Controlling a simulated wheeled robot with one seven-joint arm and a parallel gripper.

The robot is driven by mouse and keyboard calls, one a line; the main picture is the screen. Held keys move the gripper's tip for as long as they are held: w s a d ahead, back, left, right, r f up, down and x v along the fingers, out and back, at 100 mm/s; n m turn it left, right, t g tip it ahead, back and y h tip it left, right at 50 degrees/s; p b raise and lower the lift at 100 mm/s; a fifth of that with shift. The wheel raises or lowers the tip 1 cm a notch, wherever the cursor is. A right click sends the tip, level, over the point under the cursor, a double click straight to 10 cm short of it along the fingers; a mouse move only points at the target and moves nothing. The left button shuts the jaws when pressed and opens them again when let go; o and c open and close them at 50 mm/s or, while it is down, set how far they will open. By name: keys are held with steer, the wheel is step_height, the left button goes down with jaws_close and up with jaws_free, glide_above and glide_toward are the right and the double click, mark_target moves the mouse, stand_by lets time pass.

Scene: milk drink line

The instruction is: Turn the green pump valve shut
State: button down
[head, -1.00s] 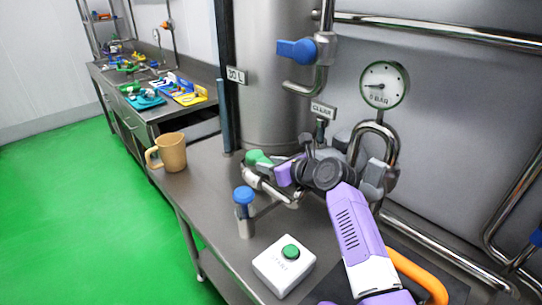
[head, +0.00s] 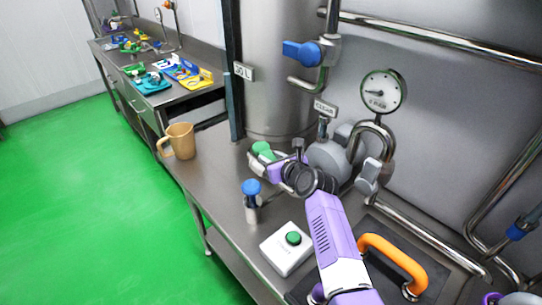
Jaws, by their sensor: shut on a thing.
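The green pump valve (head: 262,148) is on metal pipework at the back of the steel bench, beside the tall tank. Only part of its green handle shows. My gripper (head: 276,167), with purple parts, is at the valve, just right of and below the visible green. It is shut on the valve's handle. The fingertips are partly hidden by the wrist and pipework, so the exact grip and the handle's angle are hard to tell.
A blue-topped valve (head: 251,188) stands close in front of my gripper. A white box with a green button (head: 293,238) is nearer. A tan mug (head: 180,140) stands at the bench's left edge. A gauge (head: 383,91), a rounded grey pump body (head: 329,160) and an orange handle (head: 393,258) are right.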

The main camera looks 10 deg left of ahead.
steer(key=shift+r, duration=0.1)
steer(key=c, duration=1)
jaws_free()
steer(key=shift+o, duration=0.2)
steer(key=p+v, duration=0.1)
steer(key=v, duration=0.6)
steer(key=shift+s+d, duration=0.2)
steer(key=shift+s, duration=0.05)
steer(key=shift+r, duration=0.1)
